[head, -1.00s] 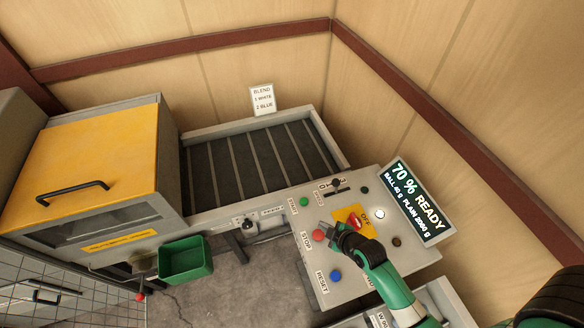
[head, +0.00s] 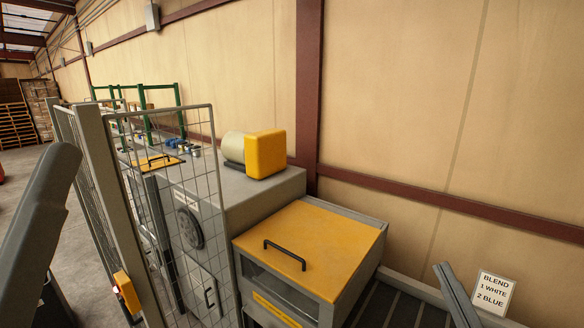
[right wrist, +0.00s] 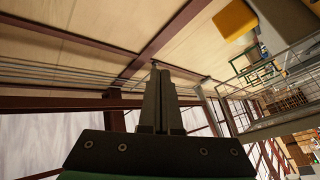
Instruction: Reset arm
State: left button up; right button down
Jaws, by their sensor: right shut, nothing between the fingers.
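My right gripper (head: 452,292) shows at the bottom right of the head view as a grey finger shape, in front of the dark slatted conveyor. In the right wrist view its two dark fingers (right wrist: 160,72) lie together, shut with nothing between them. They point up into free space and touch nothing.
A machine with a yellow handled lid (head: 315,250) stands at bottom centre. A mesh guard (head: 172,160) is left of it, and a yellow-ended motor (head: 266,154) sits behind. A blend sign (head: 492,293) stands at bottom right by the wall.

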jog(key=s+a+r+m+t+y, duration=0.1)
jog(key=s+a+r+m+t, duration=0.1)
jog(key=s+r, duration=0.4)
jog(key=s+a+r+m+t+y, duration=0.1)
jog(key=s+a+r+m+t, duration=0.2)
jog(key=s+r, duration=0.4)
notch_tip(320, 180, up, 9)
jog(key=shift+s+a+m+t+y, duration=0.2)
jog(key=shift+m+t+y, duration=0.2)
jog(key=shift+m+t, duration=0.3)
